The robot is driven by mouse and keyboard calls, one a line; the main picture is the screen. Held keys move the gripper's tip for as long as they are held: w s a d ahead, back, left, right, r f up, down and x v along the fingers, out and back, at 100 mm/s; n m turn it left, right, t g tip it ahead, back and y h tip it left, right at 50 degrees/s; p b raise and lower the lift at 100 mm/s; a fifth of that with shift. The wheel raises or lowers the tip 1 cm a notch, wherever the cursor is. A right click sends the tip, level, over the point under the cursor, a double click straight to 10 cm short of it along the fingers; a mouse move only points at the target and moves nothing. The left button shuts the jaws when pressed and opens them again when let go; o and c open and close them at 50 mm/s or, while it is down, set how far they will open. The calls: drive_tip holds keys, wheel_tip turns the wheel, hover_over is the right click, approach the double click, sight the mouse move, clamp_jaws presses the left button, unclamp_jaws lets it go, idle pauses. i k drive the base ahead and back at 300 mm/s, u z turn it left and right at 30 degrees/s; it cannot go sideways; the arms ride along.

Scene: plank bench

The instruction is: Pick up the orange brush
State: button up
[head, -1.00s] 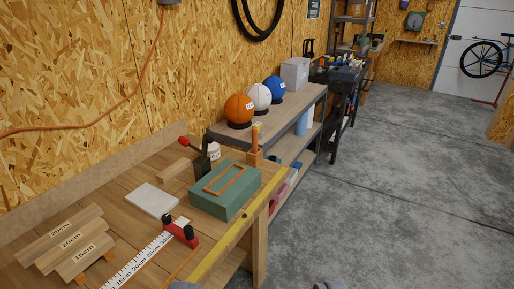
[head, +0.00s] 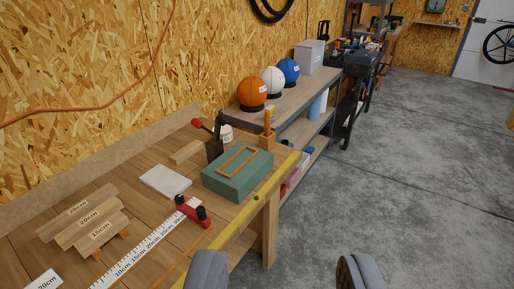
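An upright item with an orange handle (head: 267,122) stands at the far end of the plank bench, just behind the green box. It may be the orange brush; its bristles cannot be made out. My gripper (head: 277,272) shows at the bottom of the view as two grey fingers set wide apart. It is open and empty, off the front edge of the bench and well short of the orange-handled item.
The green box (head: 226,184) with an orange frame on top lies between my gripper and the orange-handled item. A red clamp (head: 193,213), a ruler (head: 139,256), a white slab (head: 165,182) and wood blocks (head: 88,218) lie on the bench. Open concrete floor (head: 410,190) is at right.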

sight(268, 114)
drive_tip(key=k, duration=0.55)
drive_tip(key=z, duration=0.45)
drive_tip(key=i, duration=2.3)
drive_tip(key=u, duration=1.25)
drive_tip(key=i, duration=0.45)
drive_tip(key=u, duration=0.1)
drive_tip(key=k, duration=0.9)
drive_tip(key=u, duration=0.2)
drive_tip(key=i, duration=0.6)
drive_tip(key=z, duration=0.05)
